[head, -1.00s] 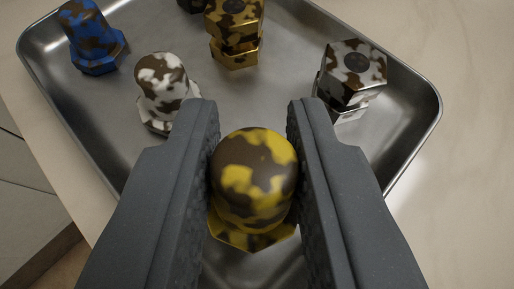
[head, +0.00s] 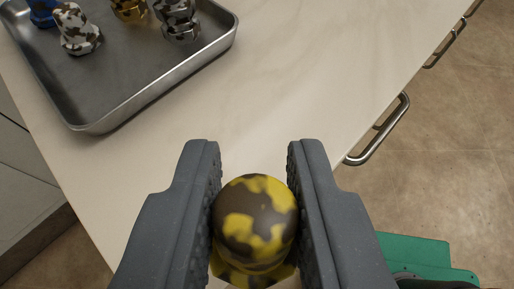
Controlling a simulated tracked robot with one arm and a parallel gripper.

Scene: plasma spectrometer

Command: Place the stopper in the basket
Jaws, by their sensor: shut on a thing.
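A yellow and dark brown blotched stopper (head: 254,224), with a rounded top and a wider flanged base, is between the two dark grey fingers of my gripper (head: 254,200). My gripper is shut on it and holds it above the front part of the countertop, clear of the tray. The stopper's lower end is partly hidden by its own top and the fingers. No basket shows in this view.
A metal tray (head: 150,95) at the upper left holds several blotched pieces, among them a white one (head: 76,30). The pale countertop (head: 300,70) is bare in the middle. Drawer handles (head: 378,135) stick out at its right edge. A green object (head: 415,252) is low at the right, above the floor.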

